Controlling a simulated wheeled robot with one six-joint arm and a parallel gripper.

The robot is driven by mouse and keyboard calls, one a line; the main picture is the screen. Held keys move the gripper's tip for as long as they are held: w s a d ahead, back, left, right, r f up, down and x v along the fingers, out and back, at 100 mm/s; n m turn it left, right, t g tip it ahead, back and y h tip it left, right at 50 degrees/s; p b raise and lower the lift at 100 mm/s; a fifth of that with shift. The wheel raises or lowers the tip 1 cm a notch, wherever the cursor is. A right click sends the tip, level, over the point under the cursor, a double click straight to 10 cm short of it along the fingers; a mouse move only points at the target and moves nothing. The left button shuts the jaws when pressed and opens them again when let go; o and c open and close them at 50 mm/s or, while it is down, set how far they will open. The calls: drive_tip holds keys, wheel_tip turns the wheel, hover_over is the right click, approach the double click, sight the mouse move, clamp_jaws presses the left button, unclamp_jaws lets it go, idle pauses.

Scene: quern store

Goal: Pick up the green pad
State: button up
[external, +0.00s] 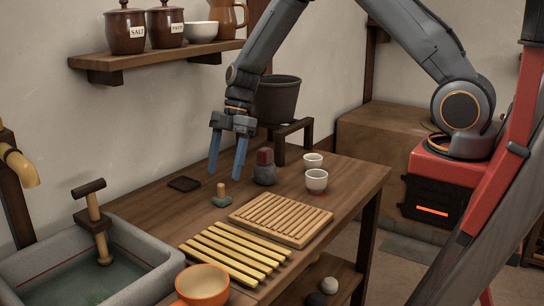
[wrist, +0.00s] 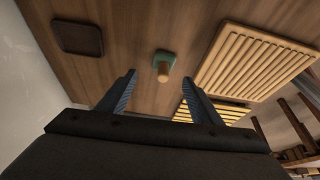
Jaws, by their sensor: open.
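The green pad (external: 221,202) is a small green base with a short upright wooden knob, standing on the wooden table. In the wrist view the pad (wrist: 164,57) lies ahead, between the lines of the two fingers, its knob pointing toward the camera. My gripper (external: 225,175) is open and empty, its blue fingers pointing down above the pad. In the wrist view my gripper (wrist: 161,75) shows both fingers apart, with the knob seen between their tips. I see no contact; the exact height gap is hard to tell.
A ridged wooden board (external: 281,219) and yellow slatted rack (external: 235,253) lie right and in front of the pad. A dark square tray (external: 184,183) sits behind left. A grey, red-topped jar (external: 264,172) and white cups (external: 316,180) stand behind right. A stone sink (external: 150,245) is left.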

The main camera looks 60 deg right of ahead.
sight(221, 197)
drive_tip(key=shift+s+p+x, duration=0.15)
drive_tip(key=shift+p+x, duration=0.5)
drive_tip(key=shift+x, duration=1.15)
drive_tip(key=shift+s+p+x, duration=0.15)
drive_tip(key=shift+p+x, duration=0.45)
drive_tip(key=shift+x, duration=1.15)
drive_tip(key=c, duration=1.1)
